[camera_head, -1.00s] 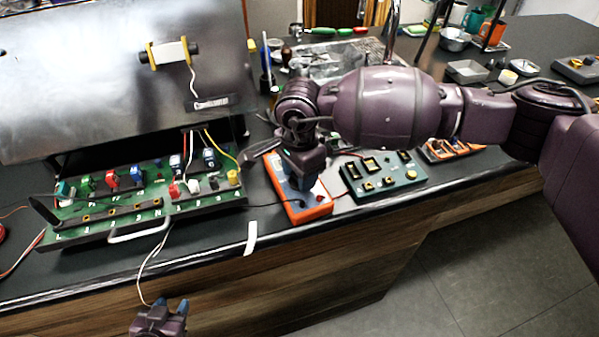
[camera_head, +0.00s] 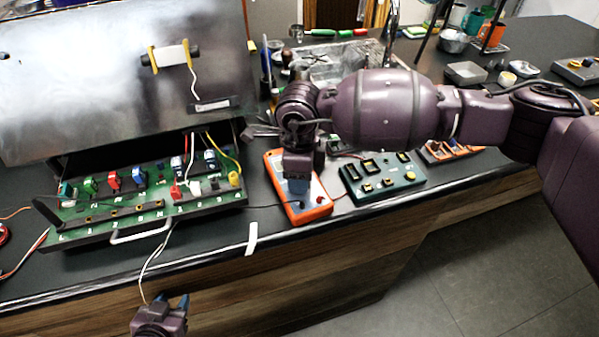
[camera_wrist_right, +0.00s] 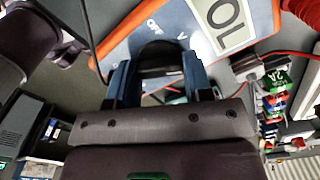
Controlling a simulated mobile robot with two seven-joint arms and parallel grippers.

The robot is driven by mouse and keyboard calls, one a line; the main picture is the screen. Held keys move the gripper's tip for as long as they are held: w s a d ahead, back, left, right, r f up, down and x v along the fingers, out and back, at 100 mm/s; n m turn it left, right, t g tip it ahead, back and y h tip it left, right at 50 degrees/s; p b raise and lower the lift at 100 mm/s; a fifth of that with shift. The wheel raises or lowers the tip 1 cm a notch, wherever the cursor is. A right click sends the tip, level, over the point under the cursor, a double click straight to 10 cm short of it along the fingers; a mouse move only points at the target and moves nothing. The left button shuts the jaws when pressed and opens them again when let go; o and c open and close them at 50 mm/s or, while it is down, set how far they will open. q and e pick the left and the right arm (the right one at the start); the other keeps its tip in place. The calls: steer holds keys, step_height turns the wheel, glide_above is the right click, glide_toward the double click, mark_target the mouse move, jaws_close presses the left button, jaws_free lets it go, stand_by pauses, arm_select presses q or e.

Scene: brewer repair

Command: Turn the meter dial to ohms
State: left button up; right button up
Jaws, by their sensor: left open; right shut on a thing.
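The orange meter (camera_head: 322,211) lies on the bench right of the green terminal board. My right gripper (camera_head: 298,187) points down over the meter and hides much of its face in the head view. In the right wrist view, my right gripper (camera_wrist_right: 162,78) has its blue fingers shut on the black dial (camera_wrist_right: 158,50). Dial marks show beside the knob, but the dial's pointer is hidden. My left gripper (camera_head: 171,304) is open and empty in front of the bench edge.
A green terminal board (camera_head: 150,208) with coloured connectors and wires stands left of the meter, under a metal panel (camera_head: 100,80). A green box with buttons (camera_head: 385,180) sits just right of the meter. A red lead and a black lead run beside the meter.

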arm_select(q)
steer(key=shift+s, duration=0.2)
stand_by(0.3)
arm_select(e)
steer(key=o, duration=0.9)
arm_select(q)
steer(key=shift+f, duration=0.1)
arm_select(e)
steer(key=shift+r, duration=0.45)
arm_select(q)
steer(key=shift+w, duration=0.2)
steer(key=shift+s, duration=0.15)
arm_select(e)
step_height(320, 180, up, 10)
steer(key=shift+f, duration=0.1)
arm_select(q)
steer(key=shift+s+f, duration=0.1)
steer(key=shift+s, duration=0.05)
